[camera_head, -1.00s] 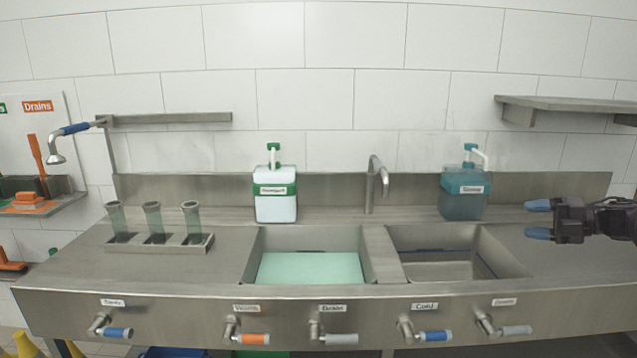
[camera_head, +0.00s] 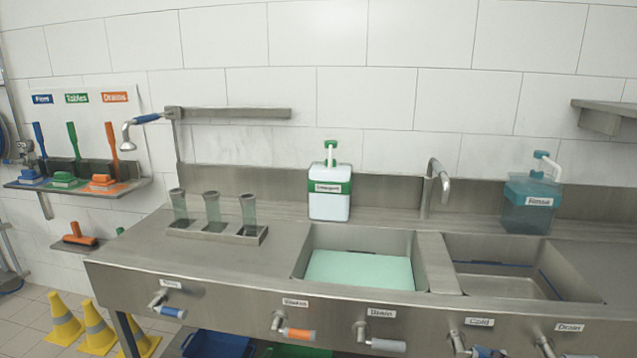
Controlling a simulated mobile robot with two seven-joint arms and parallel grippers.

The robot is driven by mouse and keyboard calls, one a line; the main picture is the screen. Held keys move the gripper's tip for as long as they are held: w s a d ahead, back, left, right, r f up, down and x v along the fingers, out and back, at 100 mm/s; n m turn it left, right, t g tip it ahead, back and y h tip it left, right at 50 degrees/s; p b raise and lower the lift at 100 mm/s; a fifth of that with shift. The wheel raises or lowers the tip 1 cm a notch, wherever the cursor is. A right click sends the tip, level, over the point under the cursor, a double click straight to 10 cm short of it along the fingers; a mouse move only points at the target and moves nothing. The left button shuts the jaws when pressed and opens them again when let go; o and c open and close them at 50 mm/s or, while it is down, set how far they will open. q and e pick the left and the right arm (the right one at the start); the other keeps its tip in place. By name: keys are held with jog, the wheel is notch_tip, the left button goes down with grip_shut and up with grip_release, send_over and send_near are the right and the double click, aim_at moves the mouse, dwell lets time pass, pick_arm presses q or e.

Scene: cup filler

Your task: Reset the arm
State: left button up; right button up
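Neither of my grippers shows in the head view now. The scene is a steel sink counter (camera_head: 150,245). A rack (camera_head: 215,234) on its left holds three grey-green cups (camera_head: 213,212), all upright. The left basin holds pale green liquid (camera_head: 358,269). The right basin (camera_head: 505,284) shows a bare bottom. A white dispenser (camera_head: 329,200) with a green pump stands behind the left basin. A teal dispenser (camera_head: 531,212) stands behind the right one. A tap (camera_head: 432,185) rises between them.
Labelled valve handles line the counter front, among them one with an orange grip (camera_head: 297,334). A spray arm (camera_head: 146,119) hangs from a wall bracket at left. Brushes stand on a wall shelf (camera_head: 85,188). Yellow cones (camera_head: 98,330) stand on the floor. A shelf (camera_head: 605,118) is at upper right.

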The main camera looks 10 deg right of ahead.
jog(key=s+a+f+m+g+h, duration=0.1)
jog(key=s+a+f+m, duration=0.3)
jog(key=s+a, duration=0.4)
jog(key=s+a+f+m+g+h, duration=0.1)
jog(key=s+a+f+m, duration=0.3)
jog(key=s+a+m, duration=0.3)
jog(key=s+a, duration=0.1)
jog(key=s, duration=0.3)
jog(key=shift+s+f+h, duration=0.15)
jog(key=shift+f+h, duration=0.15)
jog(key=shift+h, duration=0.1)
